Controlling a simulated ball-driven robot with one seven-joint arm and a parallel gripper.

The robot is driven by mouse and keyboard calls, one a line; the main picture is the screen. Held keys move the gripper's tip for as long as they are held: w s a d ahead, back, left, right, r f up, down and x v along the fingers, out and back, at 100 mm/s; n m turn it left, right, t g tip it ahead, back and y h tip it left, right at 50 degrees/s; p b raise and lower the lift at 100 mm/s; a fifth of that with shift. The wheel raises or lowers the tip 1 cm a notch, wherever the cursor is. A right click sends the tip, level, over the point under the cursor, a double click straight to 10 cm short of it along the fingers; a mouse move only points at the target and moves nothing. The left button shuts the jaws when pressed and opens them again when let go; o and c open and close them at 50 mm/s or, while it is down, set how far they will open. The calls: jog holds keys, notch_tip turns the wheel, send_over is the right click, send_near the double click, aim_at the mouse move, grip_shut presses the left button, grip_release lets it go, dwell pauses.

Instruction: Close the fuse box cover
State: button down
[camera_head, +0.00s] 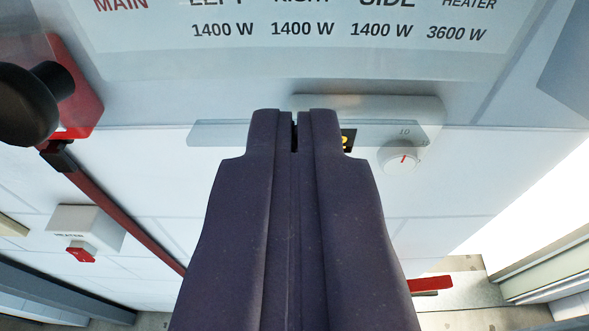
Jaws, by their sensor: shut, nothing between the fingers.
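My gripper (295,118) is dark purple-grey and reaches up the middle of the view. Its two fingers are together with nothing between them. Above the tips is a pale, see-through panel (330,62), which looks like the fuse box cover. Whether the tips touch anything is unclear.
A grey box with a white dial (400,157) sits just right of the tips. At left are a black knob (27,105), a red plate (86,95) and a white box with a red switch (80,251). A red bar (430,284) shows at lower right.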

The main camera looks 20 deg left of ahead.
jog(key=w+f+t+b, duration=0.1)
jog(key=b, duration=0.6)
jog(key=w+a+f+t+b, duration=0.1)
jog(key=w+f+t+b, duration=0.1)
jog(key=b, duration=0.4)
jog(key=shift+y+b, duration=0.4)
jog(key=shift+r, duration=0.1)
jog(key=shift+d, duration=0.1)
